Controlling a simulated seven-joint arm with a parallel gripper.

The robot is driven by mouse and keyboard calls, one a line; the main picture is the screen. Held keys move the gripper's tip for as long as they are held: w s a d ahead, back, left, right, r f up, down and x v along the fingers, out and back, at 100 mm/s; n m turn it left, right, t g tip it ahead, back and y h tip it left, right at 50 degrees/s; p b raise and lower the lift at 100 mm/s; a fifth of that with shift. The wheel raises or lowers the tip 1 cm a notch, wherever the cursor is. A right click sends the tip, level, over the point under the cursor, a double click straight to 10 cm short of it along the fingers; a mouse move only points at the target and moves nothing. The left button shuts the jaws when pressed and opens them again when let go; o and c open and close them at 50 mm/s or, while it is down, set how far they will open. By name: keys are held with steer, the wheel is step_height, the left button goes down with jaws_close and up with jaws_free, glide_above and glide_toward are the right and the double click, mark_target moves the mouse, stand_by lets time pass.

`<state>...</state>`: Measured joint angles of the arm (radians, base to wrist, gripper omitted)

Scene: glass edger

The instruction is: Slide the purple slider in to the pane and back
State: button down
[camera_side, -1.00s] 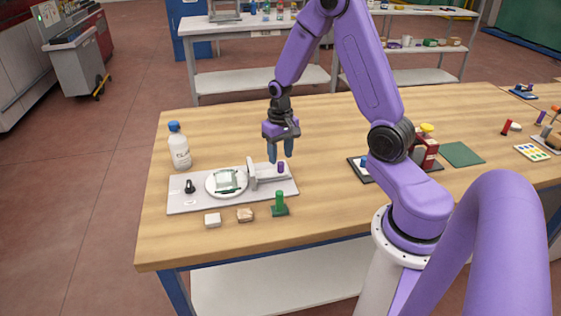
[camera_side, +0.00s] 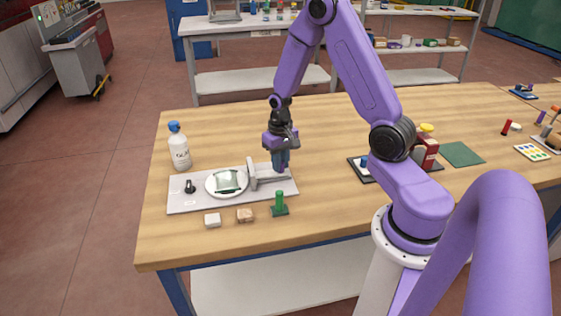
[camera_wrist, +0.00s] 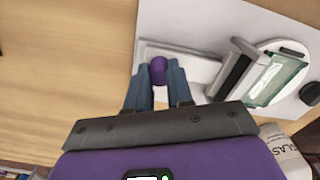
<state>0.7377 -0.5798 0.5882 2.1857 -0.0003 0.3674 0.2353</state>
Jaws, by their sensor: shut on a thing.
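The purple slider (camera_wrist: 158,70) shows as a purple knob on the light track of the grey base board (camera_side: 200,203). My gripper (camera_side: 281,166) is down at the right end of the track. In the wrist view my gripper (camera_wrist: 158,80) has its two blue fingers on either side of the knob, shut on it. The glass pane (camera_side: 228,180) lies on a round white plate (camera_side: 212,188) left of the track. An upright grey block (camera_side: 251,173) stands between the plate and the slider.
A black knob (camera_side: 190,187) sits on the board's left. A white bottle (camera_side: 180,150) stands behind it. A white block (camera_side: 212,220), a brown block (camera_side: 245,215) and a green peg piece (camera_side: 279,205) are in front. The table behind the gripper is clear.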

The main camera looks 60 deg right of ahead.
mark_target(265, 173)
steer(key=shift+w+a, duration=1.7)
steer(key=c, duration=1.1)
jaws_free()
steer(key=shift+o, duration=0.5)
steer(key=shift+r, duration=0.1)
step_height(265, 173, up, 17)
steer(key=shift+r, duration=0.15)
